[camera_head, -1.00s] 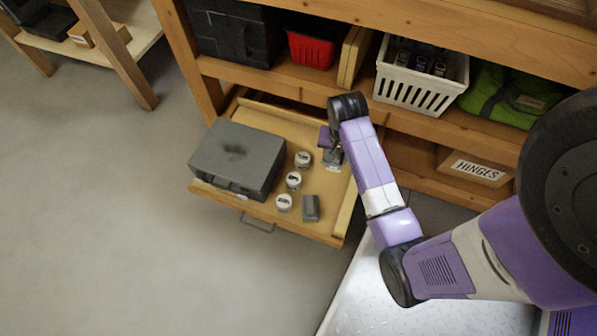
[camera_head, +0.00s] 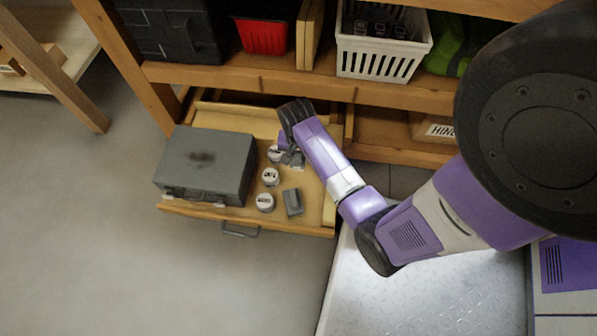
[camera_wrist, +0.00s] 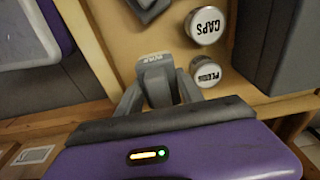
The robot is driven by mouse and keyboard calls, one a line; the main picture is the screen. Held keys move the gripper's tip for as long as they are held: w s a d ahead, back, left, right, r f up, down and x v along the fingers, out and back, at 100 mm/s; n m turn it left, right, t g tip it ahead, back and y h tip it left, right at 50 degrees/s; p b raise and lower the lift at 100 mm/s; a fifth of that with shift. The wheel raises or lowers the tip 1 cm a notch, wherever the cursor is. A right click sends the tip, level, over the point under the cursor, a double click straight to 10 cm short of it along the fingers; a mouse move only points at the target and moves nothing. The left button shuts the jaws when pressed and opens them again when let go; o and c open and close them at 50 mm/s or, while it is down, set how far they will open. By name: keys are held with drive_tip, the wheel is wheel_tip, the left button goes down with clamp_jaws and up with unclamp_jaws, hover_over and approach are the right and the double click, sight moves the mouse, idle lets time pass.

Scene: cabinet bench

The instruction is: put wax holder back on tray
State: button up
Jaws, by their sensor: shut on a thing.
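The wax holder (camera_wrist: 156,60) is a small grey piece with a "WAX" label, seen in the wrist view. My gripper (camera_wrist: 157,82) is shut on it, a finger on each side. In the head view my gripper (camera_head: 291,158) is over the back right part of the pulled-out wooden tray (camera_head: 314,190), and the wax holder is mostly hidden there by my wrist. The wrist view shows the tray floor (camera_wrist: 117,45) behind the holder. I cannot tell whether the holder touches the floor.
Labelled round tins, CAPS (camera_wrist: 204,24) and one partly readable (camera_wrist: 206,73), stand close to the holder; a third tin (camera_head: 265,202) is nearer the front. A grey block (camera_head: 293,202) lies in front of my gripper. A grey case (camera_head: 205,165) fills the tray's left side.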

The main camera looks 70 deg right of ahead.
sight(299, 173)
wheel_tip(299, 173, down, 8)
drive_tip(key=b, duration=0.3)
drive_tip(key=shift+f+b, duration=0.15)
drive_tip(key=shift+b, duration=0.2)
drive_tip(key=o, duration=1.2)
drive_tip(key=shift+f, duration=0.15)
